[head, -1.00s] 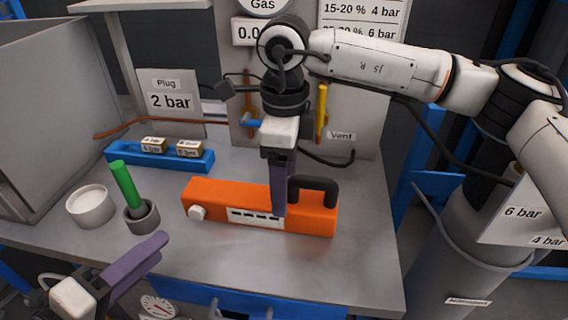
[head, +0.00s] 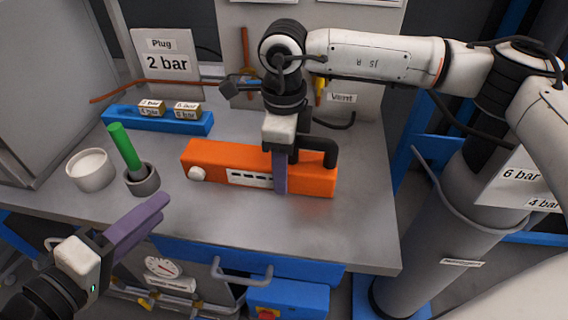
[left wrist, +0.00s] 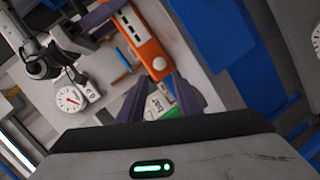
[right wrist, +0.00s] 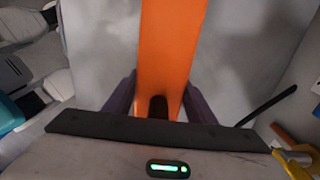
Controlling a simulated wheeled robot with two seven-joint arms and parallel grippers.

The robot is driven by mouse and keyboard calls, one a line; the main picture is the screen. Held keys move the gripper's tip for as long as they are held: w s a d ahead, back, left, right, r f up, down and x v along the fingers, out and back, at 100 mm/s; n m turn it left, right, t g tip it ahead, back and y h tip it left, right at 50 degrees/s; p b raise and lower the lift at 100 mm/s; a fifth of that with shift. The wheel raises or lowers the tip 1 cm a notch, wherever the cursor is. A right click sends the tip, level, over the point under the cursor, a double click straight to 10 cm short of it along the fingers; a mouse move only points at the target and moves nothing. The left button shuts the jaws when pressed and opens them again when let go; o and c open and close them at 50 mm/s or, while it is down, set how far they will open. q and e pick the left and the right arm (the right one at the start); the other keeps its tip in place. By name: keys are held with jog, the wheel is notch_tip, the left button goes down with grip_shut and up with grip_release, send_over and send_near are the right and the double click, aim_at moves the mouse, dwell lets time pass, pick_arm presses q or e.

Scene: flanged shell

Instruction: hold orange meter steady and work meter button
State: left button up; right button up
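The orange meter (head: 225,160) lies on the grey bench. A round white button (head: 197,174) is at its left end and a black handle (head: 330,146) at its right. My right gripper (head: 280,185) reaches down over the meter, one purple finger against its front face. In the right wrist view the orange body (right wrist: 170,45) fills the gap between both fingers, so it looks shut on the meter. My left gripper (head: 150,220) is empty, in front of the bench at lower left. Its fingers stand apart in the left wrist view (left wrist: 163,80), where the button (left wrist: 158,63) shows just beyond.
A white cup (head: 90,170) and a green rod (head: 124,146) in a grey holder (head: 142,181) stand left of the meter. A blue rack (head: 150,122) with small labelled blocks lies behind. A dial gauge (head: 162,267) is below the bench front. The bench right of the meter is clear.

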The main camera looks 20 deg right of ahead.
pick_arm(q)
jog(key=shift+c, duration=0.4)
pick_arm(e)
jog(key=c, duration=0.6)
pick_arm(q)
grip_shut()
pick_arm(e)
jog(key=shift+o, duration=0.2)
pick_arm(q)
jog(key=s+f+n+t, duration=0.1)
jog(key=s+n+t, duration=0.1)
jog(key=n, duration=1)
jog(key=s+a+f+n+t, duration=0.1)
jog(key=s+n, duration=0.3)
jog(key=n, duration=0.9)
jog(key=shift+s+f+t+y, duration=0.15)
jog(key=shift+f+t+y, duration=0.25)
jog(key=shift+f+t, duration=0.35)
